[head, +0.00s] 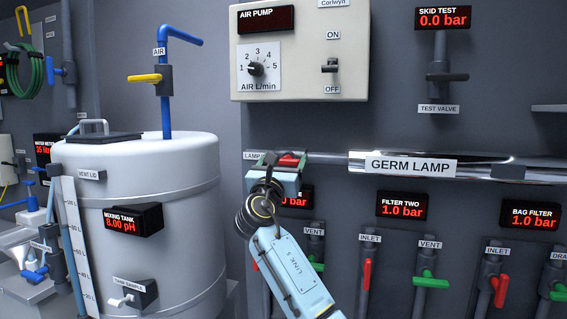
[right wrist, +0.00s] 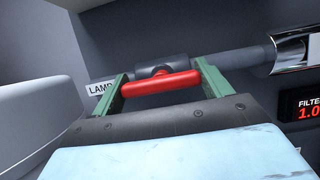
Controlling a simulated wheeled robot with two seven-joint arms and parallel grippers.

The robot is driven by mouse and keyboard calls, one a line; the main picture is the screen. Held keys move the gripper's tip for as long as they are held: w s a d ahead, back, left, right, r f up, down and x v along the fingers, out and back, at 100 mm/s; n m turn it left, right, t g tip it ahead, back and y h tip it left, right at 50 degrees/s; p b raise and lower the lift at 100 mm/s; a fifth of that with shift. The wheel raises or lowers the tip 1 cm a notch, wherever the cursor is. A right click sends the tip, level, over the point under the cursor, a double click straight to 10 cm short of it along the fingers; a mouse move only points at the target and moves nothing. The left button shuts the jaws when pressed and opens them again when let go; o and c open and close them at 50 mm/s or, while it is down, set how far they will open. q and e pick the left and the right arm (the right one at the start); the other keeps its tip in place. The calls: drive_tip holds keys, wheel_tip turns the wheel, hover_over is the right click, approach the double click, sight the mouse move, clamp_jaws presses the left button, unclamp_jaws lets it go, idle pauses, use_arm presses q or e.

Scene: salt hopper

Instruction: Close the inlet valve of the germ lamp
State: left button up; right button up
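The germ lamp (head: 462,168) is a shiny horizontal tube on the wall in the head view, its chrome end also showing in the right wrist view (right wrist: 290,52). On the pipe at its left is a valve with a red handle (right wrist: 160,84), beside a label starting "LAMP" (right wrist: 100,88). The handle lies roughly along the pipe. My right gripper (right wrist: 163,88) is at the valve, its green fingers wide apart, one by each end of the handle. I cannot tell whether they touch it. The red handle (head: 289,160) is partly hidden by the gripper in the head view. My left gripper is not in view.
The air pump panel (head: 300,85) is above the valve. The white mixing tank (head: 175,240) stands at the left. Below the lamp are filter valves with red inlet handles (head: 367,274) and green vent handles (head: 430,280), close to my right arm.

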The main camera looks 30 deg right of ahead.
drive_tip(key=shift+c, duration=1.4)
drive_tip(key=shift+f+m, duration=0.1)
drive_tip(key=shift+m, duration=0.3)
drive_tip(key=m+g+h+b, duration=0.1)
drive_tip(key=m, duration=0.3)
drive_tip(key=shift+g+b, duration=0.3)
drive_tip(key=shift+g, duration=0.1)
drive_tip(key=shift+m+g+h, duration=0.3)
drive_tip(key=shift+m+g, duration=0.3)
drive_tip(key=shift+m, duration=0.6)
drive_tip(key=m+g+b, duration=0.1)
drive_tip(key=m+g, duration=0.1)
drive_tip(key=m, duration=0.1)
drive_tip(key=shift+m, duration=0.4)
drive_tip(key=m+g, duration=0.2)
drive_tip(key=m, duration=0.3)
drive_tip(key=shift+m+p, duration=0.3)
drive_tip(key=shift+p, duration=0.05)
drive_tip(key=m+g, duration=0.1)
drive_tip(key=m, duration=0.1)
drive_tip(key=m+y+p, duration=0.1)
drive_tip(key=m, duration=0.2)
drive_tip(key=shift+g, duration=0.4)
drive_tip(key=shift+m+p, duration=0.3)
